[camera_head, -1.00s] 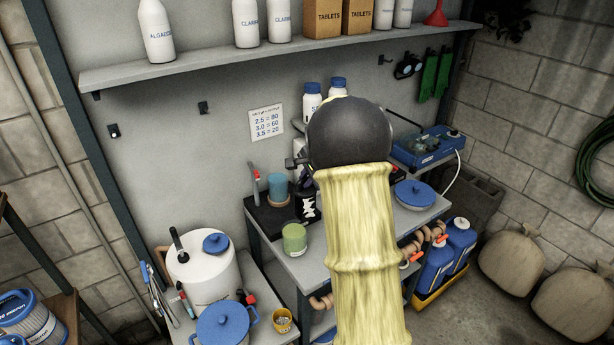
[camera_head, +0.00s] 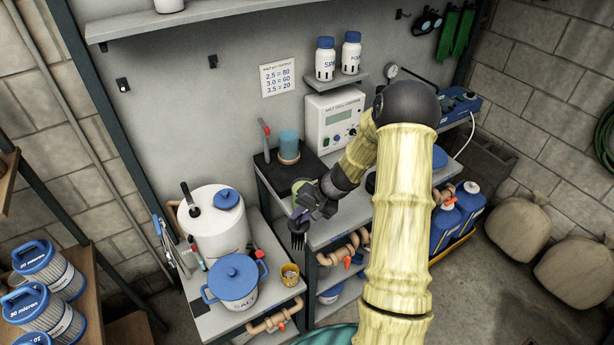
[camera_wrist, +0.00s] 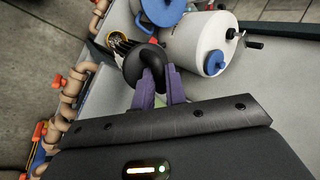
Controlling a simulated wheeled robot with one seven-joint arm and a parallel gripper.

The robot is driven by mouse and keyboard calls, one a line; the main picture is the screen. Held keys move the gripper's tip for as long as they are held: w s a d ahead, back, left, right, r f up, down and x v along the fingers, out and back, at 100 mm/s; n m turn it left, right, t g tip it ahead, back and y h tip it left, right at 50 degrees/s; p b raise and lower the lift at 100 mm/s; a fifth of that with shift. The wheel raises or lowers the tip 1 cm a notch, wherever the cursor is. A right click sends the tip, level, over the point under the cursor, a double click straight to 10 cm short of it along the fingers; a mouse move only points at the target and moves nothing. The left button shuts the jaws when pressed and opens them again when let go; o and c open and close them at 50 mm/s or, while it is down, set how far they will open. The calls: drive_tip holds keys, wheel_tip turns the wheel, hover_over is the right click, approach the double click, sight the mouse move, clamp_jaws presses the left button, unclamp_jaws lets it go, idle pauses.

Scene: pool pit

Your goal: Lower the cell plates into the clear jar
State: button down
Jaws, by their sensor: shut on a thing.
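The cell plates (camera_head: 297,237) are a dark, comb-like stack hanging below my gripper (camera_head: 305,212). In the wrist view, my gripper's purple fingers (camera_wrist: 158,88) are shut on the round black top of the cell plates (camera_wrist: 143,66), and the plate edges show beyond it. They are held in the air near the left front edge of the bench. A see-through teal jar (camera_head: 288,144) stands on a dark mat at the back left of the bench, apart from the gripper. A green jar (camera_head: 301,184) is partly hidden behind my gripper. I cannot tell which is the clear jar.
A white tank (camera_head: 214,224), a blue salt pot (camera_head: 234,278) and a yellow tub (camera_head: 290,272) fill the lower left table. A control box (camera_head: 334,122) stands at the back of the bench. Pipes (camera_head: 350,247) run along its front.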

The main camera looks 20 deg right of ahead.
drive_tip(key=s+a+f+n+g, duration=0.3)
drive_tip(key=s+a+f+n, duration=0.2)
drive_tip(key=f, duration=0.5)
drive_tip(key=shift+s+f+y, duration=0.15)
drive_tip(key=shift+f+y, duration=0.05)
drive_tip(key=shift+y, duration=0.2)
wheel_tip(320, 180, down, 3)
drive_tip(key=b, duration=0.3)
